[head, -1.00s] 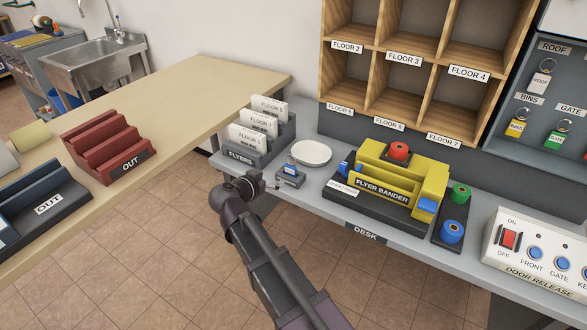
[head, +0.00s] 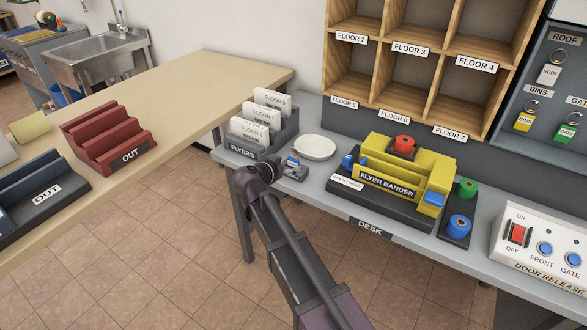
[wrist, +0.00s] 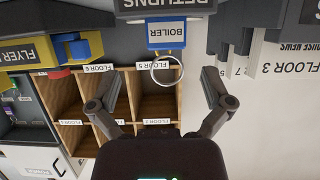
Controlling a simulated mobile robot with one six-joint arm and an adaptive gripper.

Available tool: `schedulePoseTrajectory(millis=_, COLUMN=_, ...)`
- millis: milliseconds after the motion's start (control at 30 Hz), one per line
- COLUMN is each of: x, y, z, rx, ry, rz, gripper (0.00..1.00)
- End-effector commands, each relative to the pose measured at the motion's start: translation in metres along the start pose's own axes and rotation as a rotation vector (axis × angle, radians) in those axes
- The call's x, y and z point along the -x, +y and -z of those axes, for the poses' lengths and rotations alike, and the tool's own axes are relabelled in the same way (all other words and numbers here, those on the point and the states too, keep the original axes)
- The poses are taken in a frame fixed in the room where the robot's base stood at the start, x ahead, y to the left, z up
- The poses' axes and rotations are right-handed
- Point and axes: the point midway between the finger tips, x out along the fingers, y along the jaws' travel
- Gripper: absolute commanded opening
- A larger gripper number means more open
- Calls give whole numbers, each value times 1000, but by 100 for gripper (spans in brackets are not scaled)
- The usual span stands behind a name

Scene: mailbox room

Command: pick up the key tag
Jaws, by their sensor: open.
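A blue key tag with a white BOILER label (wrist: 166,35) shows in the wrist view, which is upside down. A thin ring (wrist: 178,80) is at its end. The tag is at a small grey holder marked RETURNS (wrist: 165,6). My gripper (wrist: 160,88) is open, with its fingers spread to either side of the ring and apart from it.
A yellow flyer bander (head: 400,180) is to the right. More key tags hang in a cabinet (head: 555,95) at far right. Clear floor (head: 170,230) lies in front.

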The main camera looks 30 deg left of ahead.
Motion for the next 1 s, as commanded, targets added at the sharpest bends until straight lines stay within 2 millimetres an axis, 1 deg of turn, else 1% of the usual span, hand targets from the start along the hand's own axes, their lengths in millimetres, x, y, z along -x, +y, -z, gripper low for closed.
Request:
schedulePoseTrajectory(millis=33, x=-5, y=-1, z=-1, rx=0, ry=0, rz=0, gripper=100)
schedulePoseTrajectory(millis=100, x=-7, y=-1, z=-1, rx=0, ry=0, rz=1, gripper=100)
schedulePoseTrajectory(millis=567, x=-11, y=-1, z=-1, rx=0, ry=0, rz=1, gripper=100)
schedulePoseTrajectory(millis=667, x=-18, y=-3, z=-2, rx=0, ry=0, rz=1, gripper=100)
schedulePoseTrajectory(millis=867, x=-40, y=-8, z=-7, rx=-1, ry=0, rz=-1, gripper=100)
schedulePoseTrajectory(millis=1000, x=-54, y=-8, z=-6, rx=-1, ry=1, rz=0, gripper=100)
